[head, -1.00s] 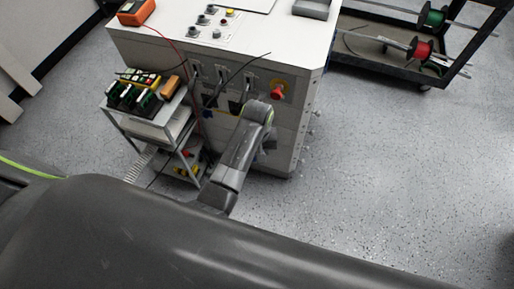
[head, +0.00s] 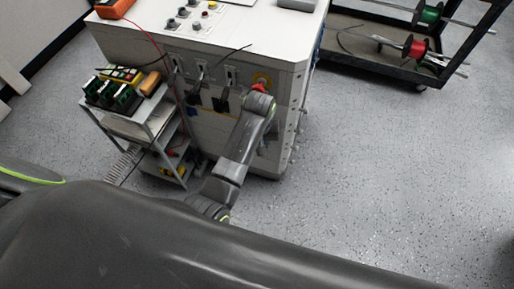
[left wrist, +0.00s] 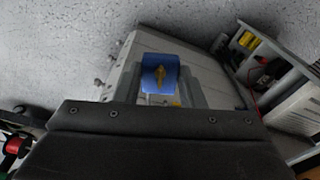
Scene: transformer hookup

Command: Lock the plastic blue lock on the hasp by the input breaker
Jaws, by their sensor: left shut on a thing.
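The blue lock (left wrist: 149,66), a square body with a brass-yellow piece on its face, shows in the left wrist view. My left gripper (left wrist: 160,90) is shut on it, with a grey finger on either side. In the head view, an arm reaches up to the cabinet's right front, and its gripper is hidden behind its own wrist. Breaker handles (head: 202,74) sit in a row on the cabinet's upper front. The hasp is too small to make out. My right gripper is not in view.
The white cabinet (head: 262,45) has a red knob (head: 258,88) on a yellow plate, close by the arm's wrist. A small cart (head: 140,128) with electrical parts stands left. A rack (head: 385,62) with wire spools stands back right. Floor at right is clear.

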